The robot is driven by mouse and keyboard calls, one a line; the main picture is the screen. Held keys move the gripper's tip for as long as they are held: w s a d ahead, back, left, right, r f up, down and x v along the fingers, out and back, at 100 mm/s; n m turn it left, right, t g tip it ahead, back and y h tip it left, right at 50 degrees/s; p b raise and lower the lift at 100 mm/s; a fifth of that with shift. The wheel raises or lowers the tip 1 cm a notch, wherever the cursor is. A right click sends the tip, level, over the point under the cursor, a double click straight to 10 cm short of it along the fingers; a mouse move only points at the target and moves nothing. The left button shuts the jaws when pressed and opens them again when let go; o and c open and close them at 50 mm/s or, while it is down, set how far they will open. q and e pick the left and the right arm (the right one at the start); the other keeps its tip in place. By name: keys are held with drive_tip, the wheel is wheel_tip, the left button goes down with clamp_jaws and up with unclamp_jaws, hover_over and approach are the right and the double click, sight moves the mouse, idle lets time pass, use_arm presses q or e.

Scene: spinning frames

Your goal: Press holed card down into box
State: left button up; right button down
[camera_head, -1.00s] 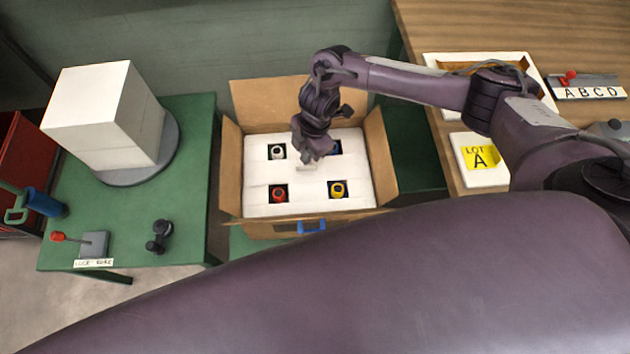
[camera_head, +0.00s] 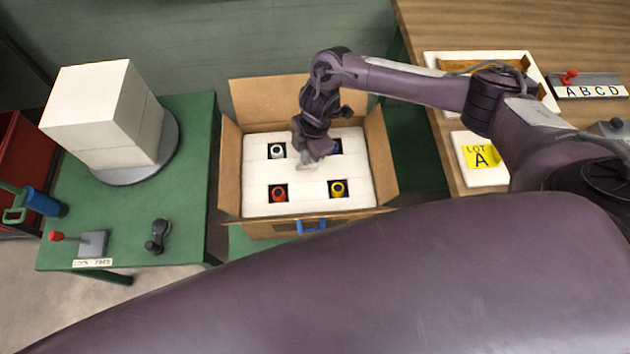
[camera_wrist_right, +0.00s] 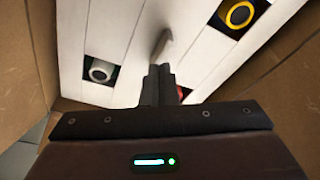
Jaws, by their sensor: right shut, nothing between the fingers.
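The white holed card (camera_head: 308,184) lies inside the open cardboard box (camera_head: 264,105), with its flaps spread outward. Red, yellow and white ringed parts show in its square holes, and a blue one is partly hidden behind my gripper. My right gripper (camera_head: 308,165) is shut and empty, pointing down at the middle of the card. In the right wrist view the shut fingers (camera_wrist_right: 160,75) are over the card (camera_wrist_right: 120,30); whether they touch it I cannot tell. My left gripper is not in view.
A white block (camera_head: 110,115) stands on a round grey plate on the green table at left. A lever (camera_head: 93,243) and a dark handset-like part (camera_head: 158,237) lie near its front. A wooden table at right holds a yellow LOT A card (camera_head: 482,157).

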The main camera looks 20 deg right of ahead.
drive_tip(key=shift+f+b, duration=1.1)
drive_tip(key=shift+f, duration=0.55)
drive_tip(key=shift+r, duration=0.1)
wheel_tip(320, 180, up, 8)
drive_tip(key=p, duration=0.7)
drive_tip(key=shift+p, duration=0.35)
